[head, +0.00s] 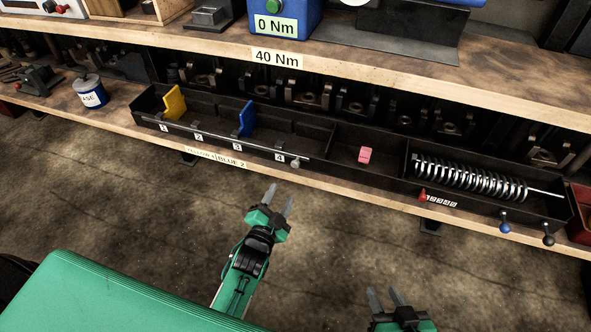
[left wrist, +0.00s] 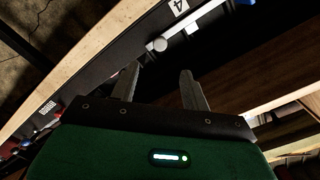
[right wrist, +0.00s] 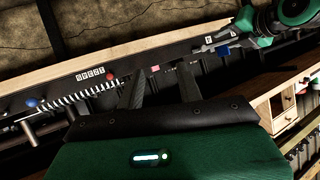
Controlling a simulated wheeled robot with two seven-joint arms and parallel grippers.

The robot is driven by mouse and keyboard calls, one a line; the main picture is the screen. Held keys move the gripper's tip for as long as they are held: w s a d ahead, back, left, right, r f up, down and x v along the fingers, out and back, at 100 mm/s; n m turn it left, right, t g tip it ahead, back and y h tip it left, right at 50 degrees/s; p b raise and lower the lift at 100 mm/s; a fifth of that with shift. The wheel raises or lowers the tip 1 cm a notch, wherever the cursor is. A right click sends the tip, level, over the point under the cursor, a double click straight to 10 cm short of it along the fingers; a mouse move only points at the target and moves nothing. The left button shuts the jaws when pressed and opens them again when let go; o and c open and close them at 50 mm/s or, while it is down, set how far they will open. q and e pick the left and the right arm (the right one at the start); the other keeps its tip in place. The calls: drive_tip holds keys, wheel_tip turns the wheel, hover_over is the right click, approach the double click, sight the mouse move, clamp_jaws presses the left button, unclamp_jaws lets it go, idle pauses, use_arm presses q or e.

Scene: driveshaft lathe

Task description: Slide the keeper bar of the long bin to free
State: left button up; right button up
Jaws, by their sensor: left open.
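The long bin (head: 345,137) is a black trough on the lower shelf, with slots numbered 1 to 4 at its left. The keeper bar (head: 222,137) is a thin silver rod along the front of those slots, ending in a round knob (head: 296,163) by number 4. The knob also shows in the left wrist view (left wrist: 157,44), just beyond the fingertips. My left gripper (head: 281,194) is open and empty, in front of the shelf edge and short of the knob. My right gripper (head: 384,292) is open and empty, lower right, away from the bin.
A yellow plate (head: 174,102) and a blue plate (head: 246,118) stand in the bin. A pink block (head: 365,155) and a coil spring (head: 470,178) lie further right. Red, blue and black knobs line the right front. The upper shelf (head: 350,72) overhangs behind.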

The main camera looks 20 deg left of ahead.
sight(295, 166)
use_arm(q)
drive_tip(key=w+b, duration=0.1)
drive_tip(key=w, duration=0.7)
drive_tip(key=shift+d, duration=0.2)
drive_tip(key=w+b, duration=0.1)
drive_tip(key=w, duration=0.3)
drive_tip(key=shift+w, duration=0.8)
use_arm(e)
drive_tip(key=shift+w+a+r+t+y, duration=0.25)
drive_tip(key=shift+w+r+t, duration=0.2)
drive_tip(key=shift+r+t, duration=0.35)
drive_tip(key=shift+w+a+r+t+y, duration=0.2)
drive_tip(key=shift+w+r+t, duration=0.2)
drive_tip(key=shift+r+t, duration=0.4)
drive_tip(key=shift+w+a+r+t+y, duration=0.25)
drive_tip(key=shift+w+r+t, duration=0.2)
drive_tip(key=shift+r+t, duration=0.3)
use_arm(q)
drive_tip(key=shift+d, duration=0.1)
